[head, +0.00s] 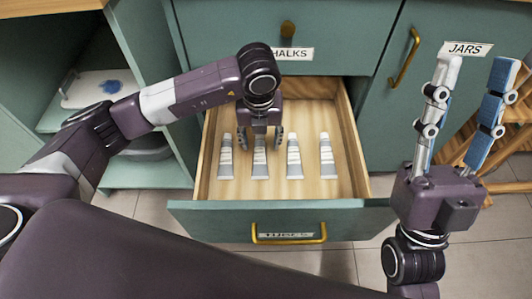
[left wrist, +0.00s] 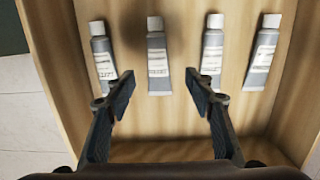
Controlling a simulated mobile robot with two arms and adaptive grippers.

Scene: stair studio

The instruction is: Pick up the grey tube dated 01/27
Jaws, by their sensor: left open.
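Several grey tubes with white caps and pale labels lie in a row in an open wooden drawer (head: 306,192). In the left wrist view they are the leftmost tube (left wrist: 103,57), second tube (left wrist: 157,58), third tube (left wrist: 212,55) and rightmost tube (left wrist: 264,55). Their printed dates are too small to read with certainty. My left gripper (head: 260,140) is open and empty, pointing down over the second tube and hiding part of it in the head view. In the left wrist view its fingers (left wrist: 161,80) stand either side of that tube. My right gripper (head: 477,62) is open and empty, pointing up.
The drawer's front panel (head: 200,218) has a brass handle (head: 290,238). A cabinet door labelled JARS (head: 466,48) is behind my right gripper. An open shelf (head: 150,175) stands left of the drawer. The drawer floor behind the tubes looks clear.

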